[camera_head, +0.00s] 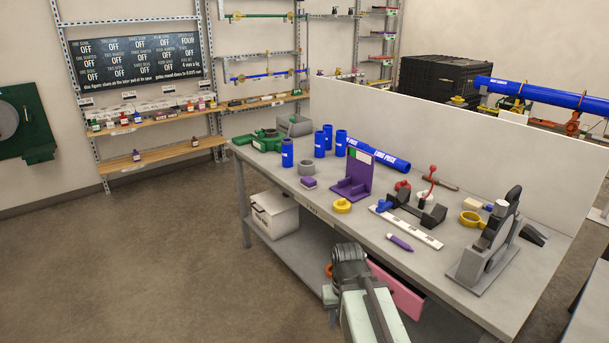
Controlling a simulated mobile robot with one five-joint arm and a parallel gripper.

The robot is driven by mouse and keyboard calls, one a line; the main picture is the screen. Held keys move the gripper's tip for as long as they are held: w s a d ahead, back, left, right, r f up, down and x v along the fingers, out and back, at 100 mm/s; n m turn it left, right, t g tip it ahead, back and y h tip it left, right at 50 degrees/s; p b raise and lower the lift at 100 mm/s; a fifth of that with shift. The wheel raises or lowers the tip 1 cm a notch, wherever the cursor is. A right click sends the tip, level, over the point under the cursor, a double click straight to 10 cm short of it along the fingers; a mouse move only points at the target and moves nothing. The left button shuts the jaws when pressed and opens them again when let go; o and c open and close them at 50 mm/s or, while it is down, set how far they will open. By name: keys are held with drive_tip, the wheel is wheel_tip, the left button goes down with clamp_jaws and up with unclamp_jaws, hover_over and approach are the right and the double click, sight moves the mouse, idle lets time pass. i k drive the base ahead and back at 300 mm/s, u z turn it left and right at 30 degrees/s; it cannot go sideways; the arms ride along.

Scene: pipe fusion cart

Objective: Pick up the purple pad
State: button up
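A small purple pad (308,182) lies on the grey workbench (268,159), toward its left front edge. It sits in front of a grey ring and to the left of an upright purple stand (358,176). Nothing covers the pad. My arm shows at the bottom centre, in front of the bench and well apart from the pad. Its pale link and dark joint are visible, but I cannot make out my gripper's fingers.
Blue pipe pieces (287,153) stand behind the pad. A yellow ring (342,205) lies to its right. A purple marker (400,242) and a white ruler (410,227) lie farther right. Floor to the left is clear.

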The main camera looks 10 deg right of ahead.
sight(307, 181)
drive_tip(key=z, duration=3.1)
drive_tip(key=k, duration=1.7)
drive_tip(key=u, duration=2.15)
drive_tip(key=i, duration=1.05)
